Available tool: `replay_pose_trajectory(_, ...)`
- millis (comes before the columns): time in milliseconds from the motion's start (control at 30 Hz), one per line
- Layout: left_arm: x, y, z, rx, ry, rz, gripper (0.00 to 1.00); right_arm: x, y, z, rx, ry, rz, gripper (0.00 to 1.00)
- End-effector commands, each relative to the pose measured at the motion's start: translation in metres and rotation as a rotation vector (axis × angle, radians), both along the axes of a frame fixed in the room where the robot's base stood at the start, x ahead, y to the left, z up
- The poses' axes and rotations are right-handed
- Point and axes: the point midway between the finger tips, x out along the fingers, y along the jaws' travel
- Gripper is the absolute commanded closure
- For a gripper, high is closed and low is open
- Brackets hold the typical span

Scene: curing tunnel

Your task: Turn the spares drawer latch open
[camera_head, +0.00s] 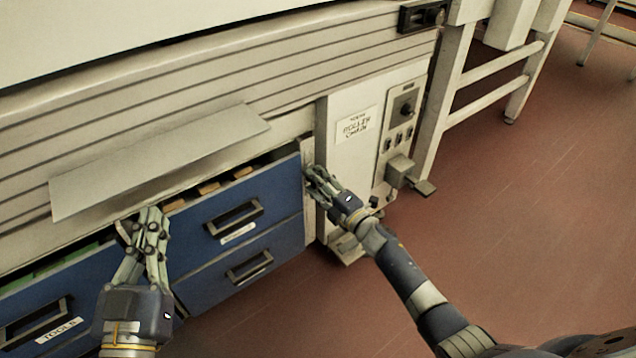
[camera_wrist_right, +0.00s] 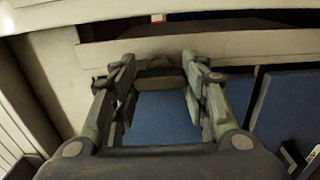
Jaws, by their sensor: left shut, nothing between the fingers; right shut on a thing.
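The upper blue drawer (camera_head: 270,190) on the right has a dark handle and a white label too small to read; it also shows in the right wrist view (camera_wrist_right: 165,118). My right gripper (camera_head: 313,175) is at this drawer's upper right corner. In the right wrist view its fingers (camera_wrist_right: 155,75) are on either side of a small dark piece (camera_wrist_right: 157,70), likely the latch, and are shut on it. Its turn angle cannot be told. My left gripper (camera_head: 148,220) is shut and empty, in front of the drawers further left. The latch is hidden by the fingers in the head view.
A blue drawer (camera_head: 25,300) labelled TOOLS is at the lower left. Another blue drawer (camera_head: 225,280) lies below the upper one. A flat pale shelf (camera_head: 160,160) juts out above. A control panel (camera_head: 403,115) stands right of my right gripper. Red floor (camera_head: 520,220) is clear at right.

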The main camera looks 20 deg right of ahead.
Motion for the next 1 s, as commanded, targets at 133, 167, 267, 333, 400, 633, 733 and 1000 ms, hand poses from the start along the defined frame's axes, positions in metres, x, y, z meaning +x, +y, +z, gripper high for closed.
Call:
replay_pose_trajectory(133, 0.0, 0.0, 0.0, 0.0, -0.001, 0.0, 1.0, 0.0, -0.001, 0.0, 0.004, 0.001, -0.002, 0.43)
replay_pose_trajectory(167, 0.0, 0.0, 0.0, 0.0, -0.001, 0.0, 1.0, 0.0, -0.001, 0.0, 0.003, 0.001, -0.002, 0.37)
replay_pose_trajectory(267, 0.0, 0.0, 0.0, 0.0, -0.001, 0.0, 1.0, 0.0, -0.001, 0.0, 0.002, 0.001, -0.002, 0.37)
replay_pose_trajectory(333, 0.0, 0.0, 0.0, 0.0, -0.001, 0.001, 1.0, 0.0, 0.0, 0.0, 0.002, 0.001, -0.001, 0.37)
replay_pose_trajectory(400, 0.0, 0.0, 0.0, 0.0, -0.001, 0.0, 1.0, 0.0, 0.0, 0.0, 0.001, 0.0, -0.001, 0.37)
replay_pose_trajectory(633, 0.0, -0.001, 0.0, -0.001, -0.001, -0.002, 1.0, -0.007, -0.003, -0.001, 0.0, 0.001, -0.002, 0.37)
replay_pose_trajectory(733, 0.0, 0.0, 0.0, -0.001, -0.001, -0.001, 1.0, -0.018, -0.008, -0.002, -0.002, 0.002, -0.002, 0.37)
replay_pose_trajectory(1000, 0.0, 0.0, 0.0, 0.0, -0.001, -0.001, 1.0, -0.066, -0.024, -0.001, -0.001, 0.003, -0.001, 0.37)
